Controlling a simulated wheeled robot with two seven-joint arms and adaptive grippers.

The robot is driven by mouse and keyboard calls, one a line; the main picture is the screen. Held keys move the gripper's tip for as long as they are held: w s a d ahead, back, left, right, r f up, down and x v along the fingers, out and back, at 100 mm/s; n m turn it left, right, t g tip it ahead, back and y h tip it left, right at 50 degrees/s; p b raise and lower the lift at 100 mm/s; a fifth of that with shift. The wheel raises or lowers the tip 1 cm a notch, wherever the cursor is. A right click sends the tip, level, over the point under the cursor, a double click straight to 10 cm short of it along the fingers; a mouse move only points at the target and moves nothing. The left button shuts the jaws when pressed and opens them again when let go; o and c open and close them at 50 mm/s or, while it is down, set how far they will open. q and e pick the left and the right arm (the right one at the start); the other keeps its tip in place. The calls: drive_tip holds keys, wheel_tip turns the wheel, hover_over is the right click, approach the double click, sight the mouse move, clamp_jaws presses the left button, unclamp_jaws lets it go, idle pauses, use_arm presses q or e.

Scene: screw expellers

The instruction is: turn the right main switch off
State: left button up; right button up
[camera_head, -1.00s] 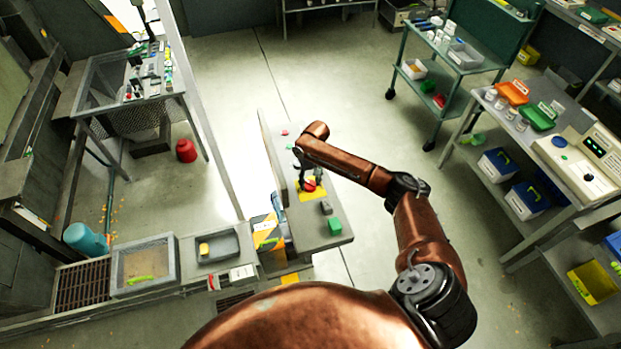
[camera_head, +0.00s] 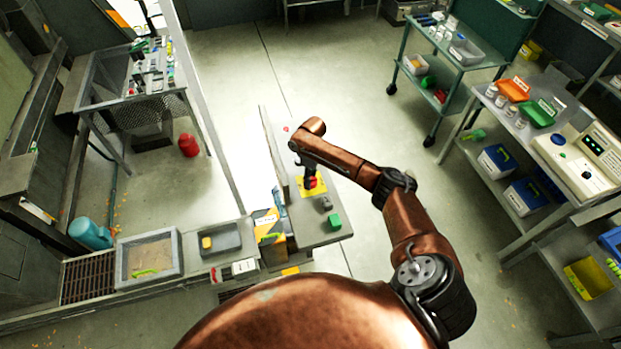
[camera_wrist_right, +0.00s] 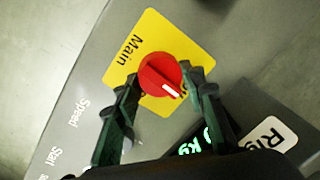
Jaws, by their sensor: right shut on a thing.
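The main switch is a red round knob (camera_wrist_right: 158,70) with a white mark, on a yellow plate (camera_wrist_right: 150,32) lettered "Main". In the wrist view the white mark points to the lower right. In the head view the knob (camera_head: 312,183) shows just below my right gripper (camera_head: 309,174). The two fingers of my right gripper (camera_wrist_right: 160,78) stand on opposite sides of the knob and are shut on it. A white label (camera_wrist_right: 270,135) beginning with "Ri" is partly cut off by the gripper. My left gripper is not in view.
The grey control panel (camera_head: 310,232) also bears a green button (camera_head: 334,221) and a dark grey piece (camera_head: 326,203). A lit display (camera_wrist_right: 200,140) is partly covered by my right gripper. An upright board edges the panel's left. Open floor lies to the right.

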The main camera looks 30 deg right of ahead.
drive_tip(key=shift+n, duration=0.5)
drive_tip(key=o, duration=1.2)
drive_tip(key=shift+c, duration=0.2)
wheel_tip(320, 180, up, 12)
drive_tip(key=shift+w+d, duration=0.35)
drive_tip(key=shift+a, duration=0.1)
